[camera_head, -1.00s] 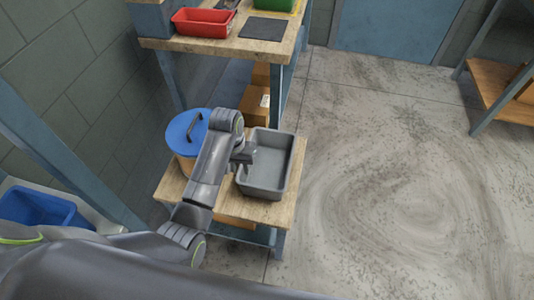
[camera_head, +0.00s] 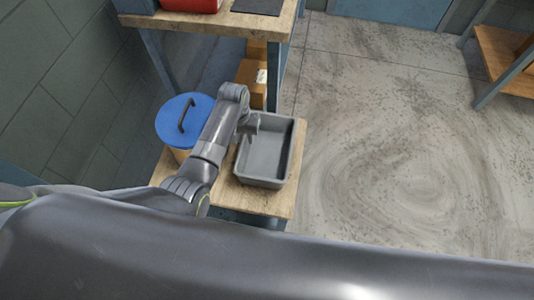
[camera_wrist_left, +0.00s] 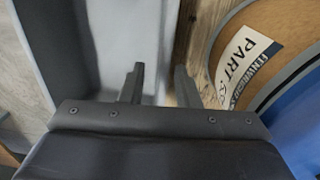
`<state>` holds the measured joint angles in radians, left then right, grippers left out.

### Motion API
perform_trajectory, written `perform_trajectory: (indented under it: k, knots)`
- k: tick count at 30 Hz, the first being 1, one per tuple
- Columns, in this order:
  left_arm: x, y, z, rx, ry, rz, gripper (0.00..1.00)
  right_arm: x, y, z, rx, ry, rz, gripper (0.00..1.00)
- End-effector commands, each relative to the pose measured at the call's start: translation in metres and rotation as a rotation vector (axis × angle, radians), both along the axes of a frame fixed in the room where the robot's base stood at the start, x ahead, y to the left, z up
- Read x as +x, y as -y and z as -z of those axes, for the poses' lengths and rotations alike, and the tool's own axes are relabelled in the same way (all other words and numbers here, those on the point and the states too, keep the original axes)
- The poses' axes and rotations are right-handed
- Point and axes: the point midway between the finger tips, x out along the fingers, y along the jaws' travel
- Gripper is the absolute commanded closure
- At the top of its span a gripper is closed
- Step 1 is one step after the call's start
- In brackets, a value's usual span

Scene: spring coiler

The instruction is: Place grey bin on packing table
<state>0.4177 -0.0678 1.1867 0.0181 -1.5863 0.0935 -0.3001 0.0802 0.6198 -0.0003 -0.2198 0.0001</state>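The grey bin (camera_head: 262,158) is an open rectangular tub on the low wooden shelf (camera_head: 272,205), near its right side. My left gripper (camera_head: 251,124) is at the bin's left rim, toward the back. In the left wrist view my left gripper (camera_wrist_left: 160,85) has its two fingers apart, one over the inside of the bin (camera_wrist_left: 115,45) and one outside, with the bin's wall between them. I see no clear grip on the wall. My right gripper is out of view. No table here can be told for certain as the packing table.
A container with a blue lid (camera_head: 181,118) stands close left of my left arm; its label shows in the wrist view. A higher wooden bench (camera_head: 215,24) with a red tray (camera_head: 190,4) stands behind. Cardboard boxes (camera_head: 252,85) sit below it. The floor on the right is clear.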

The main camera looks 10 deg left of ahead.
Motion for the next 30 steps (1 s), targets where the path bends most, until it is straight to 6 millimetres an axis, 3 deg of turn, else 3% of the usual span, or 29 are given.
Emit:
perform_trajectory:
  k: [8, 18, 26, 30]
  knots:
    - [0.0, 0.001, 0.023, 0.0, 0.0, 0.0, 0.71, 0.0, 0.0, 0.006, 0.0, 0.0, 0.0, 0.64]
    - [-0.002, 0.002, 0.066, 0.0, 0.0, 0.0, 0.71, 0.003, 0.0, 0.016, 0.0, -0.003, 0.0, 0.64]
    - [-0.002, 0.002, 0.068, 0.0, 0.002, -0.001, 0.71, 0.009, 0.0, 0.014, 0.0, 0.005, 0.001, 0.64]
    - [-0.002, 0.002, 0.068, 0.0, 0.001, -0.001, 0.85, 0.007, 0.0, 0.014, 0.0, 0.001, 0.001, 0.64]
